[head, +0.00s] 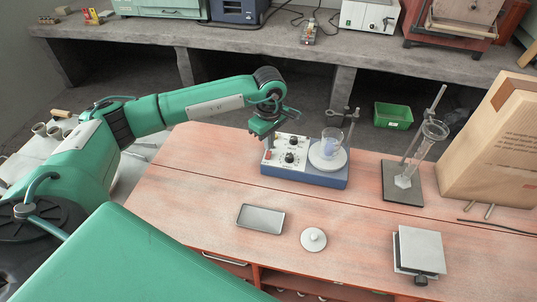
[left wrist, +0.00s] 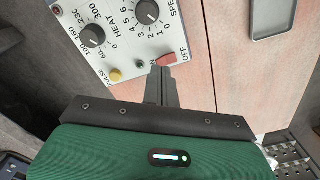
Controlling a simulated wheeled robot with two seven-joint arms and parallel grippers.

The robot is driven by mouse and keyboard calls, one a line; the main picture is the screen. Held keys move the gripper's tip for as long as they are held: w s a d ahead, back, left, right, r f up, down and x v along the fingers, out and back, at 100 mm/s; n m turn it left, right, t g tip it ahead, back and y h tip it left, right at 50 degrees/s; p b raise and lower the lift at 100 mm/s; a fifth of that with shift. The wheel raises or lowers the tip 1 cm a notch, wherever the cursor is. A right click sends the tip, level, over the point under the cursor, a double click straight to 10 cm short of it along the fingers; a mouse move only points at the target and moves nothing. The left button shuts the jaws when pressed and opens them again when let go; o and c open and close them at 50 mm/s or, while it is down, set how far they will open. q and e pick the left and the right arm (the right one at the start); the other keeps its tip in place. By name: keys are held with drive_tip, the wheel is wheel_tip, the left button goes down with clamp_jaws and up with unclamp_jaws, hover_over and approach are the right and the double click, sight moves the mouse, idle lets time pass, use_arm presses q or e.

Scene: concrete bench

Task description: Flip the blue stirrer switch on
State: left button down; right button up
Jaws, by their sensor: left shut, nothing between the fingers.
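The stirrer (head: 330,180) has a blue base, a white control panel and a round plate with a clear beaker (head: 331,143) on it. Its switch (left wrist: 166,60) is a red rocker between the ON and OFF marks at the panel's edge. The red switch also shows in the head view (head: 267,155). My left gripper (left wrist: 160,72) is shut and empty, pointing down at the panel. Its fingertips are at the red switch and partly cover it and the ON mark; I cannot tell whether they touch. My right gripper is not in view.
The HEAT knob (left wrist: 92,36), SPEED knob (left wrist: 147,12) and yellow button (left wrist: 115,75) are close by on the panel. A grey tray (head: 260,218), a round lid (head: 313,239) and a square metal plate (head: 420,250) lie in front. A stand (head: 403,196) is at right.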

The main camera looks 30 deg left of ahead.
use_arm(q)
drive_tip(key=shift+f+b, duration=0.95)
drive_tip(key=shift+f, duration=0.15)
idle(0.6)
drive_tip(key=shift+r, duration=0.15)
drive_tip(key=shift+r+p, duration=1.3)
drive_tip(key=shift+r, duration=2.15)
drive_tip(key=shift+f, duration=0.1)
